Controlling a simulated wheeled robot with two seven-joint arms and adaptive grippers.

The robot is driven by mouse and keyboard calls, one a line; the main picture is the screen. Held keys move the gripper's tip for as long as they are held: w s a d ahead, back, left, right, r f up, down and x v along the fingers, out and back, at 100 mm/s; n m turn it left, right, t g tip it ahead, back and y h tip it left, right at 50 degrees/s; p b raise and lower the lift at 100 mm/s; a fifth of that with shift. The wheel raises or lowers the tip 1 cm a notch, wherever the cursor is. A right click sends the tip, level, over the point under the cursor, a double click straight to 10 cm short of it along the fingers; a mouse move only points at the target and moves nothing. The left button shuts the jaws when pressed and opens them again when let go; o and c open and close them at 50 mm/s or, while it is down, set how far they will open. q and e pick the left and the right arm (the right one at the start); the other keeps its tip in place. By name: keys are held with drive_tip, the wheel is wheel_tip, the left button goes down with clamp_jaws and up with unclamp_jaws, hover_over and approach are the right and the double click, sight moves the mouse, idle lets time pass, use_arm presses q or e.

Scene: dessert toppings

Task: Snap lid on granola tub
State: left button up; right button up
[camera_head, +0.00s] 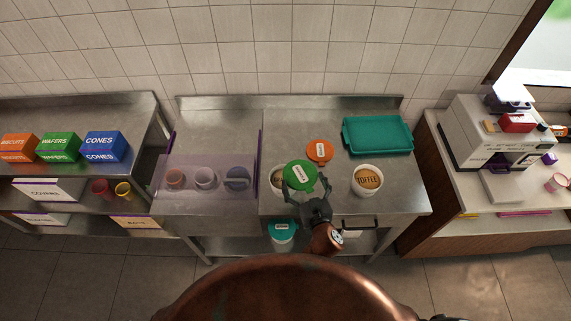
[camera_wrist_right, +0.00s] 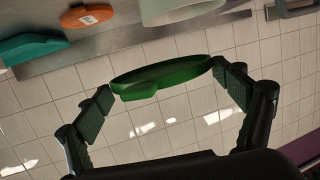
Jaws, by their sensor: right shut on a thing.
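My right gripper (camera_head: 304,184) is shut on a round green lid (camera_head: 300,175) with a white label, gripping it by its edges. In the right wrist view the green lid (camera_wrist_right: 160,77) spans between the two finger pads of the gripper (camera_wrist_right: 163,92). A white tub (camera_head: 275,180) is at the lid's left in the head view, partly hidden by it; its label is not readable. The lid overlaps the tub in the picture and looks tilted; I cannot tell whether they touch. My left gripper is not in view.
A white tub marked toffee (camera_head: 367,181) stands to the right. An orange lid (camera_head: 319,151) lies behind, near a teal tray (camera_head: 385,136). A clear-fronted bin with cups (camera_head: 205,178) is on the left. A teal-lidded tub (camera_head: 282,234) is on the shelf below.

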sight(288, 175)
drive_tip(key=shift+n+g+y, duration=0.3)
drive_tip(key=shift+n+y, duration=0.2)
drive_tip(key=w+a, duration=0.1)
drive_tip(key=w+a+p, duration=0.1)
drive_tip(key=a, duration=0.1)
drive_tip(key=w+a+r, duration=0.1)
drive_tip(key=a, duration=0.1)
drive_tip(key=shift+w+a+r+p, duration=0.1)
drive_tip(key=shift+w+a+p, duration=0.1)
drive_tip(key=shift+p, duration=0.1)
drive_tip(key=shift+a, duration=0.15)
drive_tip(key=shift+f+b, duration=0.75)
drive_tip(key=shift+f, duration=0.1)
wheel_tip(288, 175, down, 5)
drive_tip(key=b, duration=0.4)
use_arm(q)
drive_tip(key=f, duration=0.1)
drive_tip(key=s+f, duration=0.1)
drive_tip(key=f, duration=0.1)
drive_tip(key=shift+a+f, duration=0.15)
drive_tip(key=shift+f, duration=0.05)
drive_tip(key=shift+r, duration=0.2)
use_arm(e)
drive_tip(key=shift+s+r, duration=0.1)
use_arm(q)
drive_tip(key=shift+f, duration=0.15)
use_arm(e)
drive_tip(key=shift+f, duration=0.45)
drive_tip(key=o, duration=0.7)
